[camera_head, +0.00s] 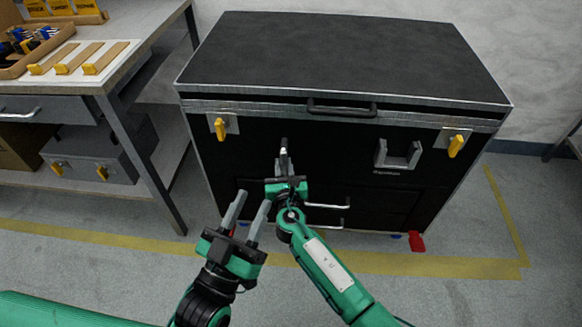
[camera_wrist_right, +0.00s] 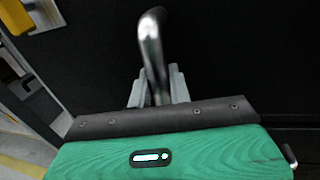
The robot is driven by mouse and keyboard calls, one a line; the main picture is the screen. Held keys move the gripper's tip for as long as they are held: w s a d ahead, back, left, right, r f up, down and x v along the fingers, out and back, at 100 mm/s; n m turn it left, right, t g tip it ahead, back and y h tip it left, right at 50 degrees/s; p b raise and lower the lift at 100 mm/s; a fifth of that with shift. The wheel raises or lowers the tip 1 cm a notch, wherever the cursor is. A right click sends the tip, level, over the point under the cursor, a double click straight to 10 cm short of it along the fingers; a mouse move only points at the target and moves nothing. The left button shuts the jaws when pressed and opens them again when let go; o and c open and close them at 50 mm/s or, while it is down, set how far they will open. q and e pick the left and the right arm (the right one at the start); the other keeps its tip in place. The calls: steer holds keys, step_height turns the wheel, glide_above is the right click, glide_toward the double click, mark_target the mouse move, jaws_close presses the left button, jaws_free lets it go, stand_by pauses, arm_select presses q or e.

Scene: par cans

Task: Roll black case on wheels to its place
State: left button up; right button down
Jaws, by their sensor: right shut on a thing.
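The black case (camera_head: 342,48) stands upright on the floor against the wall, with metal edges and a closed lid. A blue wheel (camera_head: 395,236) and a red part (camera_head: 416,241) show under its front edge. My right gripper (camera_head: 284,163) is at the case's front, left of centre. It is shut on a metal bar handle (camera_wrist_right: 151,45), which runs between its fingers in the right wrist view. My left gripper (camera_head: 246,212) is open and empty, in front of the case and lower left of the right gripper. Part of the case front is hidden behind my right arm.
Yellow floor tape (camera_head: 130,245) runs in front of the case and up its right side (camera_head: 505,215). A workbench (camera_head: 150,22) with drawers and a lower shelf stands close at the left. Yellow latches (camera_head: 220,128) and a grey bracket (camera_head: 397,155) stick out from the case front.

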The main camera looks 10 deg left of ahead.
steer(key=shift+a, duration=0.15)
steer(key=c, duration=1.3)
jaws_free()
steer(key=shift+c, duration=0.2)
